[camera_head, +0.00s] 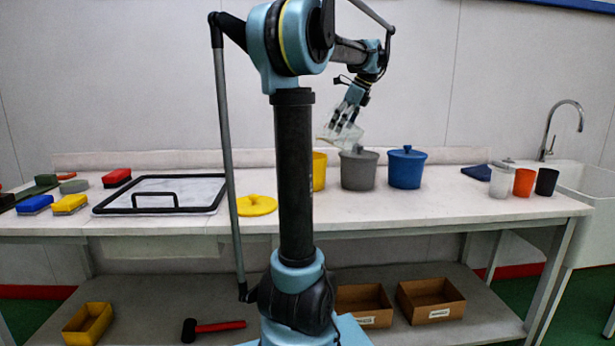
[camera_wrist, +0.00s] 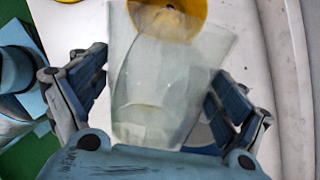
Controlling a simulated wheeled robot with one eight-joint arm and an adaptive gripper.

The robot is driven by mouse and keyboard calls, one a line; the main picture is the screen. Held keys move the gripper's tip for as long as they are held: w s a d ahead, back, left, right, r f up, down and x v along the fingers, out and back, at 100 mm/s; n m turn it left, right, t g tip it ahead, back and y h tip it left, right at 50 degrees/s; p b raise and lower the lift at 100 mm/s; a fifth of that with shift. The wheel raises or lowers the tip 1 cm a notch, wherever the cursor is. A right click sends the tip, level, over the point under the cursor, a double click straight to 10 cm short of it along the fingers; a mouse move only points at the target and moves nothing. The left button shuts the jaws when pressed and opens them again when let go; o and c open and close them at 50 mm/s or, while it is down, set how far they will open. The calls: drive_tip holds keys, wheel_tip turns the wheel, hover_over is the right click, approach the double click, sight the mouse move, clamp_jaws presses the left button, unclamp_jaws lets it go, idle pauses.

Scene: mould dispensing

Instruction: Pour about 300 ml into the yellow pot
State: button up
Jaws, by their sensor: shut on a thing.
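The yellow pot (camera_head: 319,171) stands open on the table, partly hidden behind my arm. Its yellow lid (camera_head: 257,205) lies in front of it to the left. My gripper (camera_head: 346,117) is shut on a clear beaker (camera_head: 341,135), held tilted above the grey pot (camera_head: 359,171), right of the yellow pot. In the wrist view the beaker (camera_wrist: 165,85) sits between both fingers (camera_wrist: 160,105). A round yellow thing, apparently the yellow pot (camera_wrist: 190,8), shows behind its rim. A pale content seems to lie low in the beaker; its amount is unclear. No stream is visible.
A lidded blue pot (camera_head: 407,169) stands right of the lidded grey pot. Clear, orange (camera_head: 524,182) and black cups (camera_head: 546,181) stand near the sink (camera_head: 590,190). A black-framed tray (camera_head: 160,210) and several brushes lie left. The front right table is clear.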

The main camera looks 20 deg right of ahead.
drive_tip(key=shift+w+a+f+g+h, duration=0.3)
drive_tip(key=shift+f+g+h, duration=0.2)
drive_tip(key=shift+f, duration=0.15)
idle(2.3)
drive_tip(key=shift+s+d+r+t+y, duration=0.25)
drive_tip(key=shift+r+t+y, duration=0.15)
drive_tip(key=shift+s+d+r+t+y, duration=0.25)
drive_tip(key=shift+r+t+y, duration=0.15)
drive_tip(key=shift+s+d+t+y, duration=0.2)
drive_tip(key=shift+t+y, duration=0.3)
drive_tip(key=shift+t, duration=0.1)
drive_tip(key=shift+a, duration=0.1)
drive_tip(key=shift+t+y+b, duration=0.3)
drive_tip(key=shift+t+y, duration=0.1)
idle(0.9)
